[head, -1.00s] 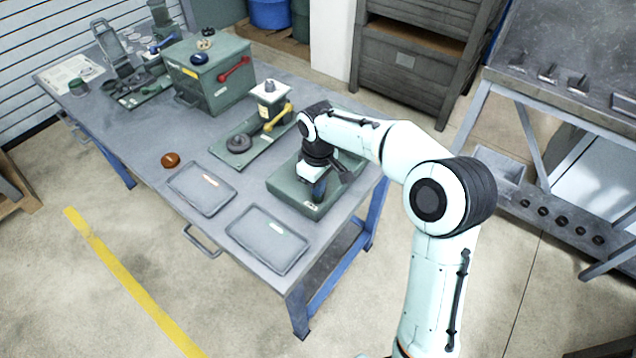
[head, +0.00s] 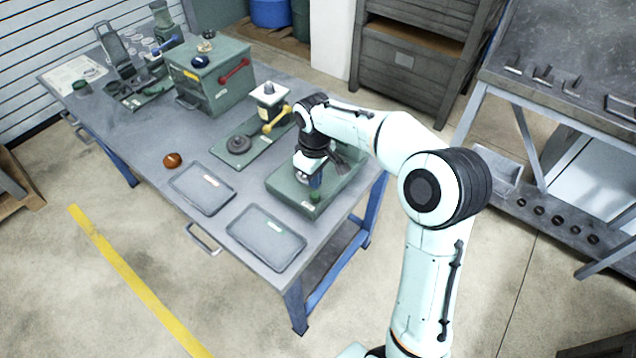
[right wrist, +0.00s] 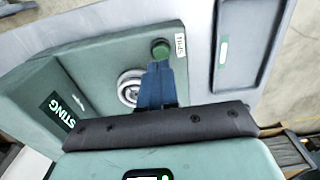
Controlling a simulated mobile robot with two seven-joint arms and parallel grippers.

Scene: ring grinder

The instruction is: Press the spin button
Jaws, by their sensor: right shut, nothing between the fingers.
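The green spin button (right wrist: 161,50) stands on the green machine base, beside a small white label reading SPIN (right wrist: 180,42). It also shows in the head view (head: 314,196), near the front corner of the base. My right gripper (right wrist: 158,66) is shut and empty, with its blue fingertips right at the near side of the button. In the head view my right gripper (head: 314,183) points down over the base, just behind the button. I cannot tell whether the fingertips touch it. My left gripper is not in view.
A round silver part (right wrist: 130,87) sits on the base close beside the fingers. Two grey trays (head: 265,237) (head: 201,188) lie in front on the table. A green plate with a yellow-handled lever (head: 278,118) and a green box (head: 212,85) stand to the left.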

